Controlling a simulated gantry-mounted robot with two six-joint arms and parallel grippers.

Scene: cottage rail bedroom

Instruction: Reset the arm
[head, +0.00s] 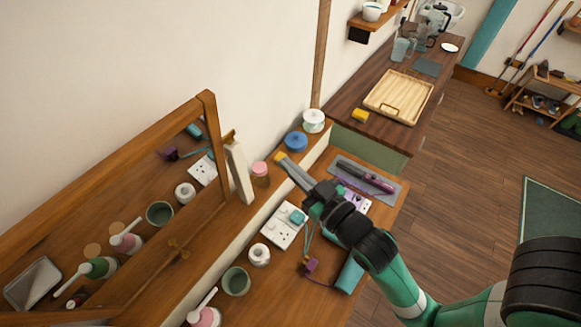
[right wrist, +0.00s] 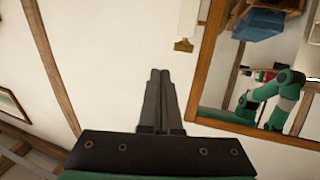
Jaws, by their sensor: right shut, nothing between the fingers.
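My right gripper (head: 283,161) reaches in from the lower right of the head view, above the wooden dresser top (head: 334,253). Its fingers are shut and empty, and they point toward the back wall. In the right wrist view the two dark fingers (right wrist: 158,100) lie side by side against the pale wall. My green and black right arm (head: 400,285) crosses the right part of the dresser. My left gripper does not show in the head view.
A mirror (head: 207,110) stands at the left. A wooden tray (head: 399,96) lies on the far counter. The floor at right is open.

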